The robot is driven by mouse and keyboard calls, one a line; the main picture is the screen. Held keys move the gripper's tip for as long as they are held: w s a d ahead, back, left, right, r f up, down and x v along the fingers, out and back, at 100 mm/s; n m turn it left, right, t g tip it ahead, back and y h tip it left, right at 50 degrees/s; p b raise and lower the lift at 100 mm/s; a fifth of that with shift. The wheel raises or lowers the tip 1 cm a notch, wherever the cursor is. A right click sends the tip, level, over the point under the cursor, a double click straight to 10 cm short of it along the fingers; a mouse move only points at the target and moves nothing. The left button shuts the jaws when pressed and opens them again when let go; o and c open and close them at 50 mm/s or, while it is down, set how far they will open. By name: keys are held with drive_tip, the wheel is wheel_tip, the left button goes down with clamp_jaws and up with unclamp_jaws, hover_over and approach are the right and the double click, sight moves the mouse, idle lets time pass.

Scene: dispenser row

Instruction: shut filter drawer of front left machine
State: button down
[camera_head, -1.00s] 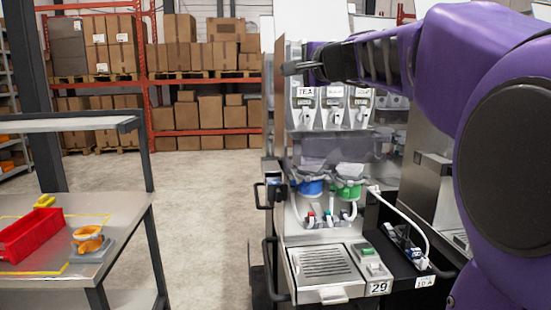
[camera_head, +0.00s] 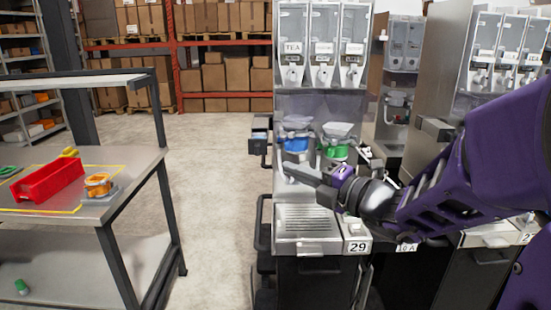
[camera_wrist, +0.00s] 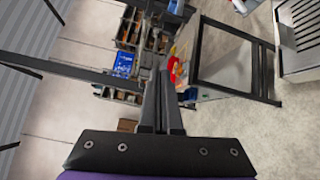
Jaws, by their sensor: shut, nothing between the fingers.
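The front left machine (camera_head: 325,105) is a pale metal dispenser marked 29 at its base, with TEA on one of its upper canisters. A grilled tray (camera_head: 303,221) lies at its base with a handle on its front. Part of this tray also shows in the wrist view (camera_wrist: 305,40). A dark box with a handle (camera_head: 260,142) sticks out at the machine's left side. I cannot tell which part is the filter drawer. My gripper (camera_head: 290,168) is shut and empty, pointing left across the machine's front, above the tray. It hides part of the front below the blue and green cups.
A workbench (camera_head: 115,200) with a red bin (camera_head: 48,182) and an orange item (camera_head: 98,185) stands at the left. Bare floor (camera_head: 215,190) lies between bench and machine. More dispensers (camera_head: 492,60) stand at the right. Shelves of boxes (camera_head: 225,60) are at the back.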

sight(266, 141)
drive_tip(key=w+a+f+m+b, duration=0.1)
drive_tip(key=w+a+m+b, duration=0.1)
drive_tip(key=w+a, duration=0.4)
drive_tip(key=w+b, duration=0.1)
drive_tip(key=w, duration=0.3)
idle(0.5)
drive_tip(key=shift+w+r, duration=0.15)
drive_tip(key=shift+w, duration=0.1)
drive_tip(key=w+p, duration=0.1)
drive_tip(key=w, duration=0.2)
drive_tip(key=w+p, duration=0.1)
drive_tip(key=w, duration=0.1)
drive_tip(key=w+p, duration=0.2)
drive_tip(key=w, duration=0.1)
drive_tip(key=shift+w+d, duration=0.25)
drive_tip(key=shift+w, duration=0.05)
